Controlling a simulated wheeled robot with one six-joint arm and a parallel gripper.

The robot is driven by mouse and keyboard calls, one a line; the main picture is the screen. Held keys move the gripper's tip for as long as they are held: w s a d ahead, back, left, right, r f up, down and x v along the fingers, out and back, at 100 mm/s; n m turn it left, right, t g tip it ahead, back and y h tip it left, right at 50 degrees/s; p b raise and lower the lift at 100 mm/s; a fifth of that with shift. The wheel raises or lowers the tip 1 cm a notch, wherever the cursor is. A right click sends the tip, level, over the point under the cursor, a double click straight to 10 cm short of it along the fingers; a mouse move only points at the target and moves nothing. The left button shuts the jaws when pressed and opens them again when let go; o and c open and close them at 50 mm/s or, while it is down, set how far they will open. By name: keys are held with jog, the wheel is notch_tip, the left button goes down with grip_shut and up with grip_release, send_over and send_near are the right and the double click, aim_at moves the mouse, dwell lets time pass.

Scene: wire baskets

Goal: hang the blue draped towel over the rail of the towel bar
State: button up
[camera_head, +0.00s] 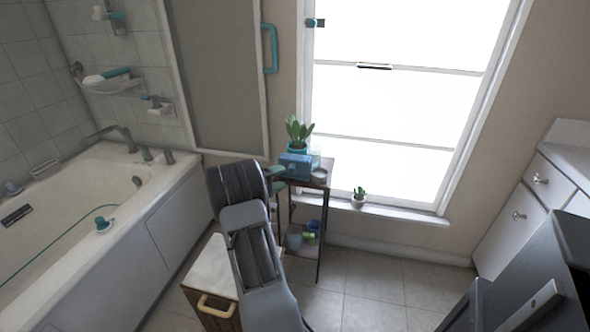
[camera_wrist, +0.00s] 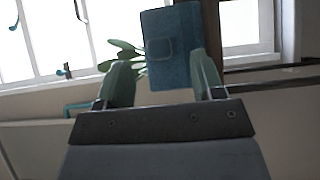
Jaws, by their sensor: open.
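The blue towel (camera_head: 295,166) appears as a small blue block-like shape at the top of the small dark shelf stand, in front of a potted plant. In the wrist view the towel (camera_wrist: 173,42) is a blue rectangle with a square patch, ahead of my fingers. My gripper (camera_head: 277,178) is at the left side of the stand, close to the towel. In the wrist view my gripper (camera_wrist: 161,68) is open, its green fingers apart. Whether they touch the towel is unclear. A teal bar (camera_head: 270,48) is on the grey panel's edge; I cannot tell if it is the towel bar.
The stand (camera_head: 321,225) holds a potted plant (camera_head: 298,133) and small items. A bathtub (camera_head: 165,215) is at left, and a wooden-sided cabinet (camera_head: 215,268) is beside my arm. White drawers (camera_head: 525,205) are at right. The tiled floor (camera_head: 375,285) is open in the middle.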

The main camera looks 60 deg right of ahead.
aim_at(291, 172)
jog(key=shift+b+x, duration=1.1)
jog(key=shift+x, duration=1.6)
jog(key=shift+r, duration=0.1)
jog(key=shift+c, duration=0.3)
grip_shut()
jog(key=shift+r, duration=0.1)
